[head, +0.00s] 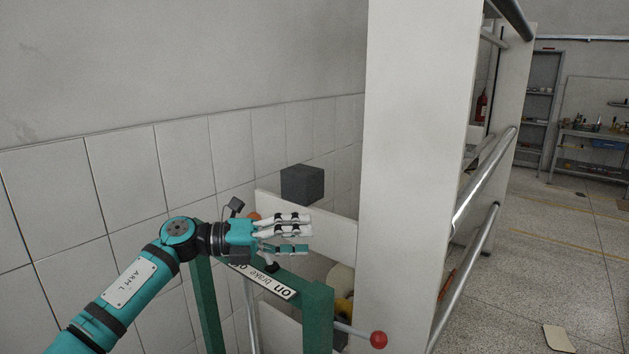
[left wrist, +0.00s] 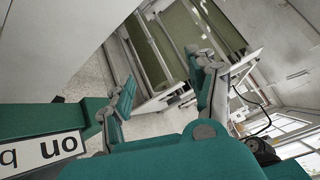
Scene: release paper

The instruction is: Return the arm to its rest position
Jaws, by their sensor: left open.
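My left arm (head: 120,290) is teal with dark joints and reaches in from the lower left of the head view. My left gripper (head: 300,235) is at its end, pointing right, over the label of a green frame (head: 318,310). It looks empty. In the left wrist view the two fingers of the left gripper (left wrist: 170,78) stand apart with nothing between them. The green frame with its white label (left wrist: 40,152) is at the lower left there. Whether the gripper touches the frame cannot be told. My right gripper is not in view.
A tall white panel (head: 415,150) stands close to the right of the gripper. A dark grey box (head: 302,184) is just above and behind it. A red knob (head: 378,339) on a rod sticks out below. A tiled wall (head: 75,200) is behind; open floor (head: 540,260) lies right.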

